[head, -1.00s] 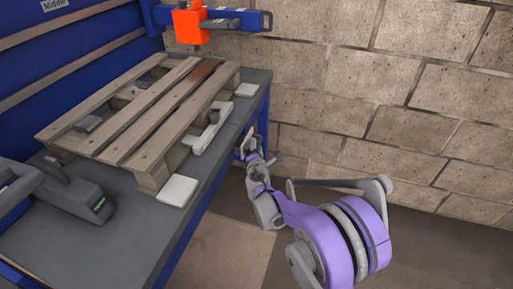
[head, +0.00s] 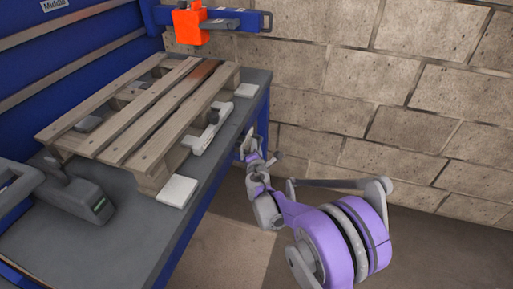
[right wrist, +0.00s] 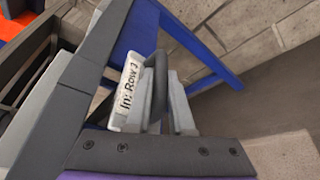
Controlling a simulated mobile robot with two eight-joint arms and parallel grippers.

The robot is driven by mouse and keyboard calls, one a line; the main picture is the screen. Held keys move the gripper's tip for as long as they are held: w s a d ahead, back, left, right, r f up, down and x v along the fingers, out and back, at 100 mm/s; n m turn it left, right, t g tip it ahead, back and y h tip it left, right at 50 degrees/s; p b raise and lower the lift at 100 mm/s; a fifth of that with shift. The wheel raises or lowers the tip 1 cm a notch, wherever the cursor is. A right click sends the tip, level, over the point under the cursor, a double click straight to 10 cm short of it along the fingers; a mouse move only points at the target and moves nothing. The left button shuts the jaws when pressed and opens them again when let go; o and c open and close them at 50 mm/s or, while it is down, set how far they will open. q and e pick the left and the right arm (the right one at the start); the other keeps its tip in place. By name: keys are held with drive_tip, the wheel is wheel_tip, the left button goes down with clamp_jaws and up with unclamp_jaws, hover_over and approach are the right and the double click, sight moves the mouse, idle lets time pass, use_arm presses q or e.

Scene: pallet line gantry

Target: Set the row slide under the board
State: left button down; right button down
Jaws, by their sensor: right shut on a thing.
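My right gripper (head: 250,148) is low at the right edge of the bench in the head view. In the right wrist view its fingers (right wrist: 157,104) are shut on a dark upright handle (right wrist: 158,75). A wooden pallet (head: 148,107) with long top boards lies on the bench. A label (head: 54,5) seeming to read "Middle" is on the blue panel above. My left gripper is not in view.
The grey bench (head: 110,255) has blue legs. An orange box (head: 190,25) hangs from a blue beam behind the pallet. A grey tool (head: 75,200) with a green display stands at left. White pads (head: 177,191) lie beside the pallet. A block wall (head: 400,90) closes the right side.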

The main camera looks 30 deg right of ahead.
idle(0.7)
drive_tip(key=s+d+p, duration=0.1)
drive_tip(key=s+d, duration=0.4)
drive_tip(key=s, duration=0.1)
drive_tip(key=shift+s+d, duration=0.25)
drive_tip(key=shift+s, duration=0.1)
drive_tip(key=c, duration=1.1)
unclamp_jaws()
drive_tip(key=shift+w, duration=0.1)
drive_tip(key=p+v, duration=0.2)
drive_tip(key=v, duration=0.9)
drive_tip(key=shift+f, duration=0.1)
